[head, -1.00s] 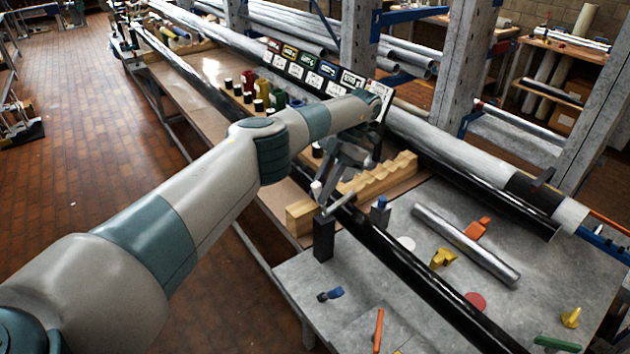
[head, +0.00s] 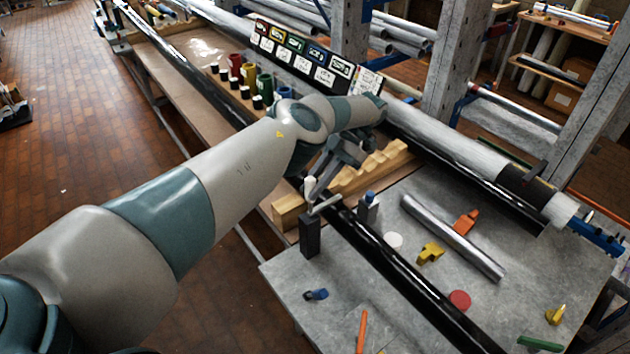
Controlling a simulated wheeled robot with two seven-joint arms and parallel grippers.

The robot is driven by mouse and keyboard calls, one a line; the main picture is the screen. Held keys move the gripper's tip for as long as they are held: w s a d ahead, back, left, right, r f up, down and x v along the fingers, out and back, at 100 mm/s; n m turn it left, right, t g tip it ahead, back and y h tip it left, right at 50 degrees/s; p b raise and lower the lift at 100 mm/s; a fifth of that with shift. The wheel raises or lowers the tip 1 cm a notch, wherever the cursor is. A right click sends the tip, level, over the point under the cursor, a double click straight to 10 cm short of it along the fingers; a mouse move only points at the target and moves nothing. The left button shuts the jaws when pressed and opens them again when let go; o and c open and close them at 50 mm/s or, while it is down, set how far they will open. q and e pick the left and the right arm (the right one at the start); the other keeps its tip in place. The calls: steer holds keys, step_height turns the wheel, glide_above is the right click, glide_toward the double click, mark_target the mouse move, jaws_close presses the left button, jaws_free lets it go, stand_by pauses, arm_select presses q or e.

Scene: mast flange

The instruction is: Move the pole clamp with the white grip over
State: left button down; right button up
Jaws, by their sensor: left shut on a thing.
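The pole clamp with the white grip (head: 310,235) is a dark upright block at the left side of the long black pole (head: 400,272). Its white grip (head: 310,185) stands on top, and a short grey bar juts to the right beside it. My left gripper (head: 322,178) comes down from behind and is shut on the clamp near the white grip; the arm partly hides the fingers. A similar clamp with a blue grip (head: 369,205) is just to the right, across the black pole. I cannot tell whether the white-grip clamp touches the pole. My right gripper is out of view.
A notched wooden rack (head: 365,175) lies behind the clamps. The grey table (head: 390,320) holds a loose metal tube (head: 452,238), a yellow piece (head: 430,253), an orange piece (head: 466,221) and a red disc (head: 460,299). Colored cups and a label board (head: 310,58) stand farther back.

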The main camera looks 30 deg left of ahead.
mark_target(311, 177)
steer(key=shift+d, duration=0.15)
arm_select(q)
steer(key=c, duration=1.6)
jaws_free()
steer(key=shift+f, duration=0.1)
steer(key=shift+r, duration=0.2)
